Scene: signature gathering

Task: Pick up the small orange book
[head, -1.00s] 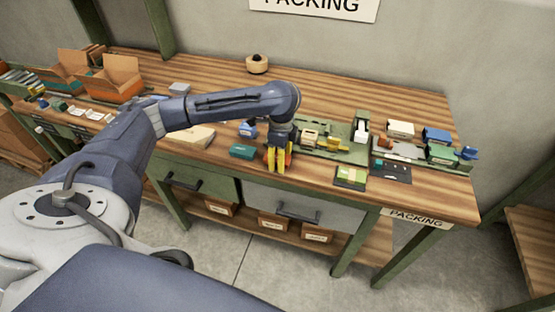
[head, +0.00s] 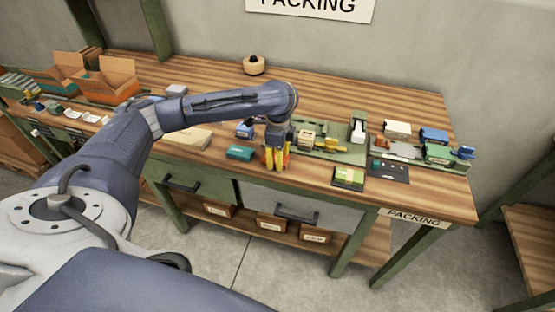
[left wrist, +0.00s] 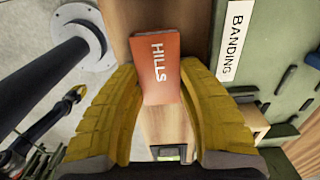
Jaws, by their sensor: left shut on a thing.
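The small orange book (left wrist: 158,65) shows in the left wrist view, with "HILLS" in white on its cover. It sits between the two yellow fingers of my left gripper (left wrist: 163,85), which is shut on it. In the head view my left gripper (head: 276,157) hangs fingers-down at the bench's front edge, right of a teal book. The fingers hide most of the orange book there. What looks like my right gripper (left wrist: 75,93) appears small at the left of the wrist view; its jaw state is unclear.
The teal book (head: 240,152) lies close left of my left gripper. Open cardboard boxes (head: 108,82) are at the far left.

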